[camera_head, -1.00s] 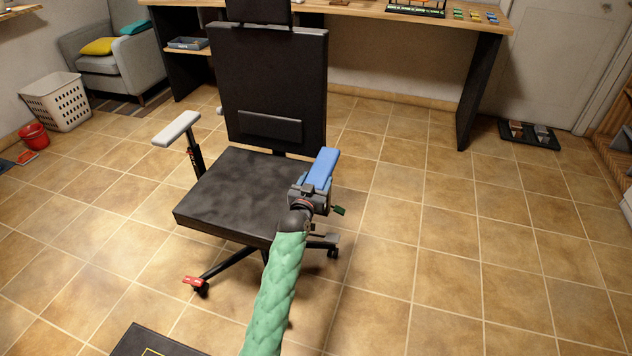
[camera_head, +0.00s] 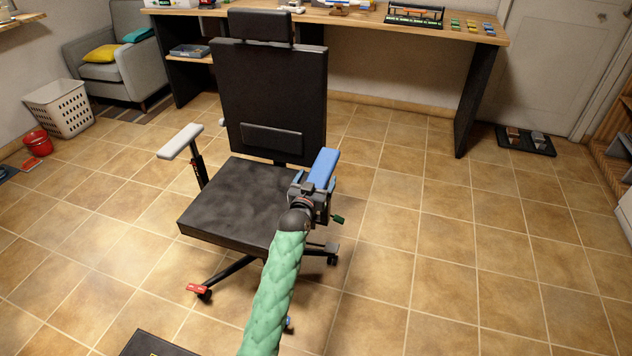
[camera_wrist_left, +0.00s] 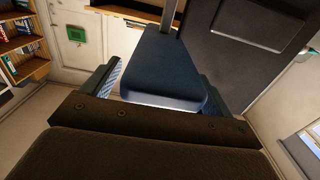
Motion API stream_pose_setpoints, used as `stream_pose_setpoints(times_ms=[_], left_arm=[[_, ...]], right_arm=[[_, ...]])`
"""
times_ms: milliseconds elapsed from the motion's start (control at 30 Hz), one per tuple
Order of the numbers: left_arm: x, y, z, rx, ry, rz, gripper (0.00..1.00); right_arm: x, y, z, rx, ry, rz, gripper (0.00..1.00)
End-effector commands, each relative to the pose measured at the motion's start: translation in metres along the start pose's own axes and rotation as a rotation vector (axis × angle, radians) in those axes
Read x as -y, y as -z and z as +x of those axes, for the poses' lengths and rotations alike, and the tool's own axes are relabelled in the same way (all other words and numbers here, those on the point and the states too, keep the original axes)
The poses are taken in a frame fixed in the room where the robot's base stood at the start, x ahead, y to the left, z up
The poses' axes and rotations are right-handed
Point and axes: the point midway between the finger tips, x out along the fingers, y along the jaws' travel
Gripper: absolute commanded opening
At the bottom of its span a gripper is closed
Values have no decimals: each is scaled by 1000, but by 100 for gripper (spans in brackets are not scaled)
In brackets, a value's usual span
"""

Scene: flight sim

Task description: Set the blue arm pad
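The blue arm pad (camera_head: 322,167) is at the right side of the black office chair (camera_head: 240,205), at about armrest height. It also shows in the left wrist view (camera_wrist_left: 165,70), lying between the two fingers. My left gripper (camera_head: 312,190) is at the pad's near end, its fingers on either side. The fingers look spread, with a narrow gap on the left; on the right I cannot tell whether finger and pad touch. The support under the blue pad is hidden by the gripper. A grey arm pad (camera_head: 180,141) sits on the chair's left post. My right gripper is not in view.
A long desk (camera_head: 400,22) stands behind the chair. A grey armchair (camera_head: 125,60), a white basket (camera_head: 62,108) and a red bucket (camera_head: 37,142) are at the left. A black tray (camera_head: 525,140) lies near the door. The tiled floor right of the chair is clear.

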Motion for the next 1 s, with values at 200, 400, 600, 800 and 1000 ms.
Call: stream_pose_setpoints(times_ms=[200,400,600,800,1000], left_arm=[[0,-3,-1,4,0,0,85],[0,-5,-16,6,0,1,85],[0,-4,-46,5,0,0,85],[0,-3,-70,3,0,0,85],[0,-2,-78,3,0,0,85]], right_arm=[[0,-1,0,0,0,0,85],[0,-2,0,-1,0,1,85],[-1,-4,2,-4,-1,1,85],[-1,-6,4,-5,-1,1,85],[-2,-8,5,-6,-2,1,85]])
